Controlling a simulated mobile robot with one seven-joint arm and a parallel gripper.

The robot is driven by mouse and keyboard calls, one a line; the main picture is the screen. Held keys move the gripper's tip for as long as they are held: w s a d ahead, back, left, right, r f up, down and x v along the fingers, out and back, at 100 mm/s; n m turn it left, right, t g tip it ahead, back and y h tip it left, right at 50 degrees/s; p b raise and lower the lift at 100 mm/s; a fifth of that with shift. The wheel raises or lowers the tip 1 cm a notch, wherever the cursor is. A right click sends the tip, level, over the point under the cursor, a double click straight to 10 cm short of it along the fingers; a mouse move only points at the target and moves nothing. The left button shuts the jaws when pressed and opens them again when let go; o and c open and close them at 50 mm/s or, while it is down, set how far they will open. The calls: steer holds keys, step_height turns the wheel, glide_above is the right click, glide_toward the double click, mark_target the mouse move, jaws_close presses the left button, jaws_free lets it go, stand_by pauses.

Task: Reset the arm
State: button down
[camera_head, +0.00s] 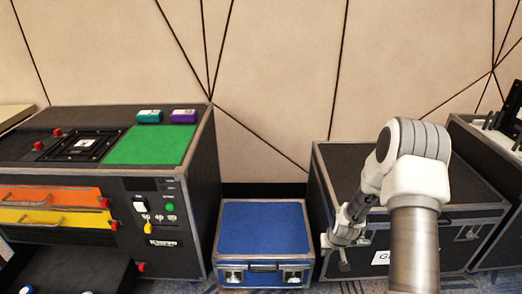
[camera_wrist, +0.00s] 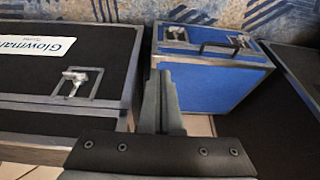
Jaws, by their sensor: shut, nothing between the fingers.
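My arm shows at the right of the head view, bent at its white and grey elbow, with the forearm reaching down and to the left. My gripper (camera_wrist: 162,80) shows in the wrist view with its two grey fingers together and nothing between them. In the head view the end of the arm hangs in front of a black case (camera_head: 340,160), near the blue case (camera_head: 262,228). In the wrist view the fingers appear between the black case (camera_wrist: 50,85) and the blue case (camera_wrist: 210,88). I cannot tell how far they are from either.
A black console (camera_head: 200,190) with a green panel (camera_head: 150,145), an orange drawer (camera_head: 60,195) and a yellow drawer (camera_head: 50,217) stands at the left. Another black case (camera_head: 490,150) is at the far right. The panelled wall (camera_head: 280,70) closes the back.

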steer(key=s+a+r, duration=0.1)
steer(key=s+r, duration=0.1)
steer(key=r, duration=0.7)
steer(key=s+a+r+t, duration=0.1)
steer(key=s+a+r, duration=0.15)
steer(key=r, duration=0.75)
steer(key=s+a+r, duration=0.1)
steer(key=s+r, duration=0.2)
steer(key=r, duration=0.6)
steer(key=s+a+r+p, duration=0.1)
steer(key=s+r, duration=0.6)
steer(key=s, duration=0.3)
steer(key=s+a+r, duration=0.2)
steer(key=s+r, duration=0.4)
steer(key=s, duration=0.5)
step_height(320, 180, up, 22)
steer(key=p, duration=2.1)
steer(key=shift+w+f+t+p, duration=0.2)
steer(key=shift+t+p, duration=0.1)
steer(key=shift+t, duration=0.1)
